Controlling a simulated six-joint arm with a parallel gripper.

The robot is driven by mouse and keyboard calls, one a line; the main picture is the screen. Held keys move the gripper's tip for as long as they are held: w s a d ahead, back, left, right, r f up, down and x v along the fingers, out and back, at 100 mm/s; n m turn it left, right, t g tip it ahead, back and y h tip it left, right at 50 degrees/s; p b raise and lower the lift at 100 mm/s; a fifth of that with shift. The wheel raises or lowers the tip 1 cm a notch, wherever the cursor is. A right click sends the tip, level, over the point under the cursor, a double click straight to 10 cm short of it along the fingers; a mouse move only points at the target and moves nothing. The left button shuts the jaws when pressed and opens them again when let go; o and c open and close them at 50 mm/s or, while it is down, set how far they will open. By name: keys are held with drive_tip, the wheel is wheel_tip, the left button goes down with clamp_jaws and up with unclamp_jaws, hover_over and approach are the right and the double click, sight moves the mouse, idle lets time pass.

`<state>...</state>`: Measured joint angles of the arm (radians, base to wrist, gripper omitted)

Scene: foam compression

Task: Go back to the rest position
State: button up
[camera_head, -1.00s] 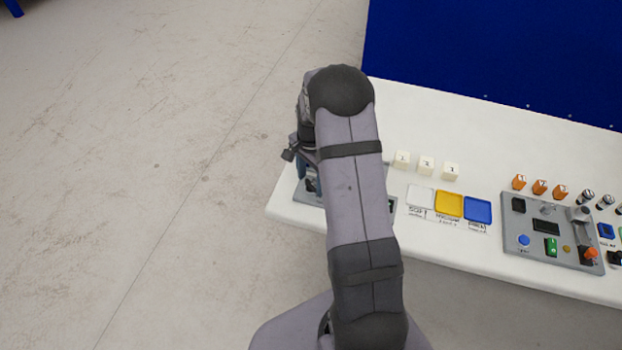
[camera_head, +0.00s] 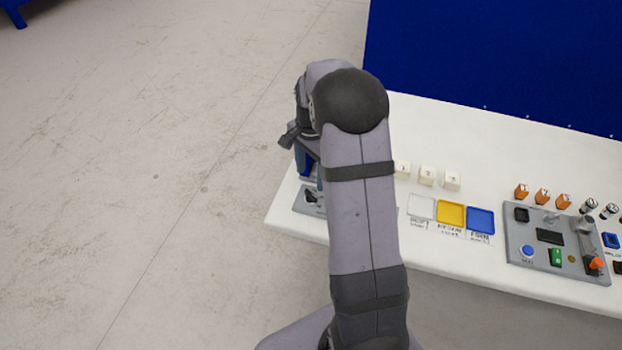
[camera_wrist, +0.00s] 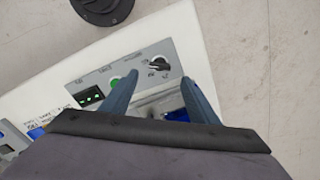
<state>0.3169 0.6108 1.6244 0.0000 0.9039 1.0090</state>
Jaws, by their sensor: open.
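My gripper (camera_wrist: 158,78) is open, with its two blue-grey fingers apart and no object seen between them. In the wrist view it is over a grey panel (camera_wrist: 139,65) with a black knob (camera_wrist: 159,65), a green button (camera_wrist: 116,83) and a small display (camera_wrist: 90,97). In the head view my arm hides most of the gripper and of this panel (camera_head: 306,201), at the left end of the table. I cannot tell the gap between fingers and panel. Three white foam cubes (camera_head: 427,174) stand in a row right of my arm.
White (camera_head: 421,207), yellow (camera_head: 451,214) and blue (camera_head: 481,220) trays lie on the white table (camera_head: 440,115). A second grey panel (camera_head: 520,246) with orange blocks (camera_head: 541,197) behind it stands further right. A blue wall (camera_head: 490,60) rises behind.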

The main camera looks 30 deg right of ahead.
idle(0.5)
drive_tip(key=n, duration=0.4)
drive_tip(key=shift+w+d, duration=0.1)
drive_tip(key=shift+w, duration=0.2)
drive_tip(key=s+a+f+n, duration=0.1)
drive_tip(key=s, duration=0.1)
drive_tip(key=s+f+n+g, duration=0.1)
drive_tip(key=s+f+n, duration=0.1)
drive_tip(key=s, duration=0.1)
drive_tip(key=s+a+f+n, duration=0.1)
drive_tip(key=s+f+n, duration=0.1)
drive_tip(key=s, duration=0.1)
drive_tip(key=shift+s+a, duration=0.15)
drive_tip(key=shift+a, duration=0.2)
drive_tip(key=s+a+r+n+p, duration=0.1)
drive_tip(key=s+a+r+n, duration=0.15)
drive_tip(key=s+a, duration=0.4)
drive_tip(key=s+a+r+n, duration=0.2)
drive_tip(key=s+a+r, duration=0.1)
drive_tip(key=s, duration=0.7)
wheel_tip(320, 180, up, 4)
drive_tip(key=w+a+n+t, duration=0.1)
drive_tip(key=w+a+n, duration=0.1)
wheel_tip(320, 180, down, 46)
drive_tip(key=b, duration=4.5)
drive_tip(key=shift+w+a+r, duration=0.2)
drive_tip(key=shift+w, duration=0.05)
